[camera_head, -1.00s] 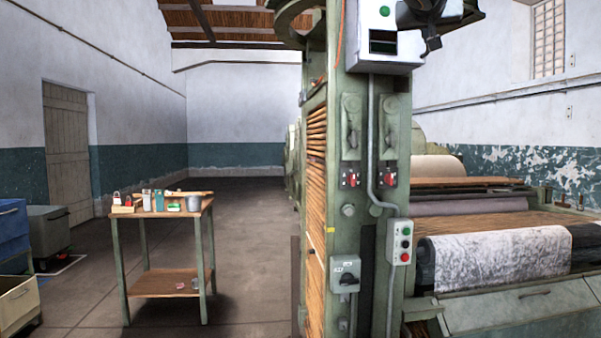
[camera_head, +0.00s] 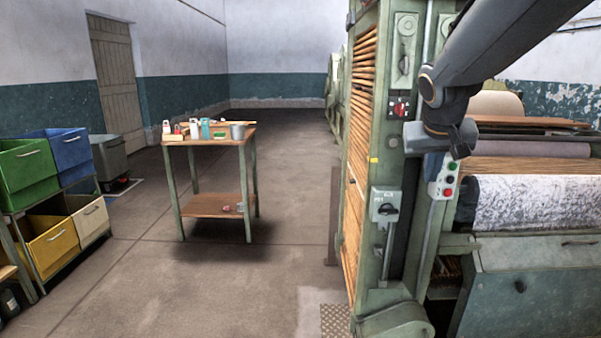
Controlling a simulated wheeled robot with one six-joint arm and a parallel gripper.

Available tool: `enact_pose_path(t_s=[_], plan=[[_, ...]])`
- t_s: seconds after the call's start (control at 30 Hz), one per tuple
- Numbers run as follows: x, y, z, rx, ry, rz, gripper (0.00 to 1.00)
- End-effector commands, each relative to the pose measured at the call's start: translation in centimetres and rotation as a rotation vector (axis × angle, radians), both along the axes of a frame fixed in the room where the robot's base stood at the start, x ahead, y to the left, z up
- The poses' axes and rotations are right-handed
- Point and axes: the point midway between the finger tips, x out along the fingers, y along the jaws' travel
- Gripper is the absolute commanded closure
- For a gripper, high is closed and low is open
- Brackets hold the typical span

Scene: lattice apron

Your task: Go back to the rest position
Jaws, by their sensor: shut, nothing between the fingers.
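My arm enters from the upper right and bends down at a dark joint. My gripper (camera_head: 434,160), small and dark at the arm's end, is in front of the green machine's post (camera_head: 408,100), just above and beside the push-button box (camera_head: 443,180). It is shut with nothing held. Its fingertips are hard to make out, and I cannot tell how far it is from the box.
A small wooden table (camera_head: 212,139) with several small items and a cup stands at the left middle. Coloured bins (camera_head: 52,240) are stacked at the far left. A grey switch box (camera_head: 385,204) is on the post. The floor (camera_head: 275,230) between is clear.

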Motion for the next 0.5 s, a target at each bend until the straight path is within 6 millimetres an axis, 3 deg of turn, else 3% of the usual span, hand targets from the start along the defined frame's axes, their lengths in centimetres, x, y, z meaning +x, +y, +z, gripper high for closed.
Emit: enact_pose_path(t_s=[0.03, 0.2, 0.4, 0.5], plan=[[-1.7, 1.1, -2.7, 0.018, 0.058, 0.018, 1.0], [-8.1, 4.3, -10.4, 0.078, 0.239, 0.074, 1.0], [-16.8, 7.7, -17.6, 0.151, 0.439, 0.135, 1.0], [-20.5, 9.0, -19.8, 0.181, 0.515, 0.157, 1.0]])
